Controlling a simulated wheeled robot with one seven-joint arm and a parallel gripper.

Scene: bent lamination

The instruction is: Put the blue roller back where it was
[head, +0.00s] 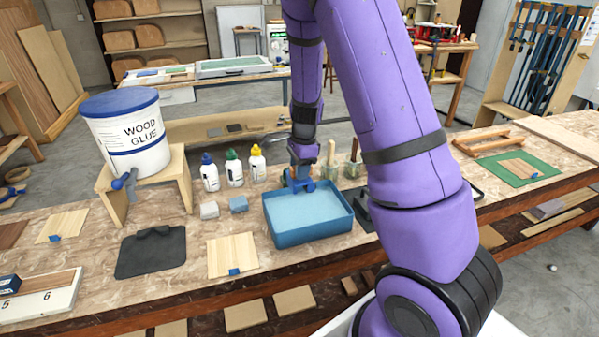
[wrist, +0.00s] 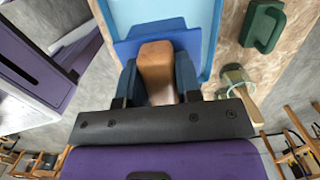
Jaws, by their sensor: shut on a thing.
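My gripper (wrist: 158,78) is shut on a tan wooden handle in the wrist view. A blue part (wrist: 131,46) shows past the handle, and together they look like the blue roller. Blue shapes there blend roller and fingers, so I cannot tell whether the roller touches the tray. The tray is rectangular with a light blue inside; its rim also shows in the wrist view (wrist: 213,40).
Glue bottles (head: 232,168) stand left of my gripper. Glass jars (head: 352,169), one with a wooden-handled brush (head: 331,153), stand to its right. A wood glue bucket (head: 127,135) sits on a wooden stand. A dark mat (head: 151,254) and slatted panel (head: 231,256) lie at front left.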

